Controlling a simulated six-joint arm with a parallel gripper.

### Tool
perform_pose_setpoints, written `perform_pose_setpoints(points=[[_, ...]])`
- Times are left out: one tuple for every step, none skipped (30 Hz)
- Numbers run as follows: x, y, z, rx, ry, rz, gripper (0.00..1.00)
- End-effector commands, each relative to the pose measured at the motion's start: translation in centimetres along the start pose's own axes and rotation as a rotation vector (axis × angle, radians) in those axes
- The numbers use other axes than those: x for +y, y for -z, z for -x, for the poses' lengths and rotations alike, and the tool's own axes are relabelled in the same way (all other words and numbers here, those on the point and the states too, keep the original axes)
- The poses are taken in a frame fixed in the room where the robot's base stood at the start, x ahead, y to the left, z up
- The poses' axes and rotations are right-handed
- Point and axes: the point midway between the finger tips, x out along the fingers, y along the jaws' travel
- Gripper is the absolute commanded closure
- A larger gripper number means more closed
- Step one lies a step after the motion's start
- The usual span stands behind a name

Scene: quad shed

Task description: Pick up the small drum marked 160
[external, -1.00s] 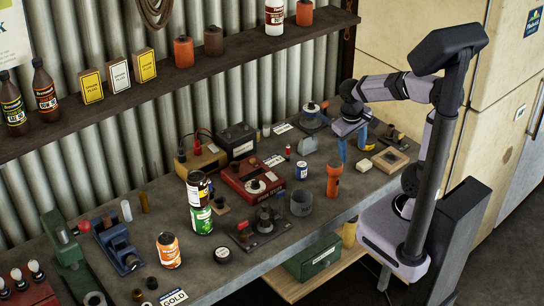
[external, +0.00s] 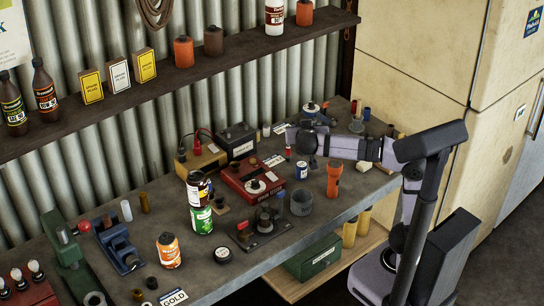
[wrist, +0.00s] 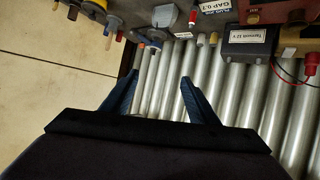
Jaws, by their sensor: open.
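My gripper (wrist: 158,88) is open and empty in the wrist view, its two blue fingers spread in front of the corrugated wall. In the external view my wrist (external: 312,142) is over the back right of the bench, and the fingers cannot be made out clearly. A small blue-and-white can (external: 301,170) stands upright on the bench just below and left of my wrist, not touched. No 160 mark can be read, so I cannot tell which piece is the drum.
A black battery (external: 238,140) also shows upside down in the wrist view (wrist: 250,45). A shelf (external: 180,80) runs above.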

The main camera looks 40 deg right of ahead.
Motion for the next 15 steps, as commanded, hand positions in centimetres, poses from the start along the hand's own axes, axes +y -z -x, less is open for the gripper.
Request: perform_pose_setpoints(points=[[-0.4,-0.5,0.0,0.020,0.006,-0.025,0.46],[-0.6,-0.3,0.1,0.032,0.008,-0.040,0.46],[-0.8,-0.2,0.3,0.047,0.012,-0.060,0.46],[-0.9,-0.1,0.5,0.059,0.015,-0.075,0.46],[-1.1,-0.1,0.6,0.070,0.018,-0.090,0.46],[-1.0,-0.2,0.5,0.070,0.015,-0.090,0.46],[-1.0,-0.7,0.2,0.069,0.013,-0.088,0.46],[-1.0,-1.1,0.0,0.069,0.013,-0.087,0.46],[-1.1,-1.7,-0.3,0.068,0.013,-0.087,0.46],[-1.1,-2.1,-0.5,0.068,0.014,-0.086,0.46],[-1.2,-2.7,-0.8,0.068,0.013,-0.085,0.46],[-1.2,-3.4,-1.1,0.068,0.012,-0.084,0.46],[-1.3,-3.9,-1.4,0.068,0.013,-0.084,0.46],[-1.3,-4.3,-1.6,0.067,0.014,-0.085,0.46],[-1.4,-5.2,-2.0,0.067,0.013,-0.082,0.46]])
